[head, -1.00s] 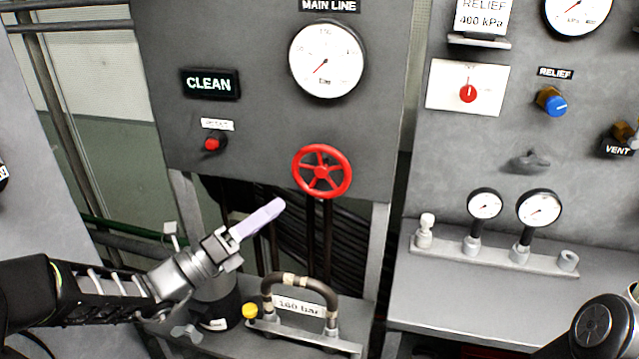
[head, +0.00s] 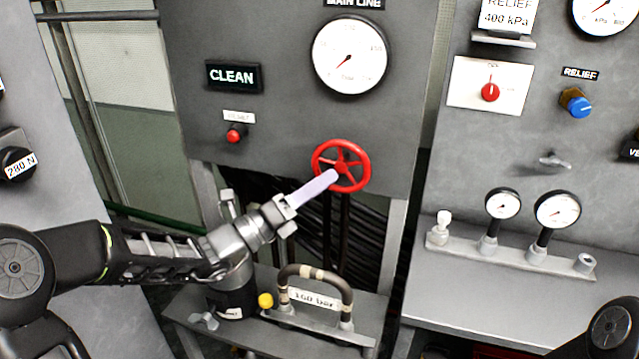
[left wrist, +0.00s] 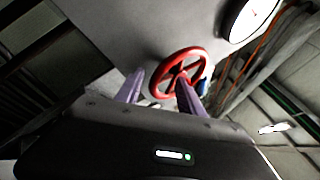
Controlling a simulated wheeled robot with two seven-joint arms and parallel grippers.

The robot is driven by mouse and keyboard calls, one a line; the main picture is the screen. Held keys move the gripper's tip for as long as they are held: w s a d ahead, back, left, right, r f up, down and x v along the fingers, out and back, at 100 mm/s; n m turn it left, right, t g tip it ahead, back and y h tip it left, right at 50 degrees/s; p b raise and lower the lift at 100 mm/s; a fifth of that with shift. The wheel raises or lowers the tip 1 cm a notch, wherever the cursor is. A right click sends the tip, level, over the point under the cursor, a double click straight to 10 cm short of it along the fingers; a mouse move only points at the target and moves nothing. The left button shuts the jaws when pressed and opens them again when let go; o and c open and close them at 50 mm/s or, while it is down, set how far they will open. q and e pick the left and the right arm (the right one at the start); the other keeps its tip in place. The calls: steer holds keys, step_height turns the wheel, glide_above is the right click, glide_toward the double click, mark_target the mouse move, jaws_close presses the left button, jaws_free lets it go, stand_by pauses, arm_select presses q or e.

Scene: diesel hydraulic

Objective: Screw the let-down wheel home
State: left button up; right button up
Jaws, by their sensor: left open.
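The red spoked handwheel (head: 342,163) is on the grey panel below the main line gauge, and I take it as the let-down wheel. My left gripper (head: 332,177) reaches up from the lower left, its pale lilac fingertips overlapping the wheel's lower left in the head view. In the left wrist view the fingers (left wrist: 160,92) are spread apart, with the red wheel (left wrist: 183,74) beyond and between their tips, nearer the right finger. Nothing is held between them. Whether a finger touches the wheel cannot be told. My right gripper is out of view.
The main line gauge (head: 349,54) is above the wheel, with a lit CLEAN sign (head: 233,76) and red button (head: 235,134) to the left. A bracket with a curved handle (head: 318,273) stands on the shelf below my left forearm's end. Dark hoses hang behind.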

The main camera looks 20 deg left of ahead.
arm_select(q)
steer(key=shift+c, duration=0.3)
jaws_close()
stand_by(0.3)
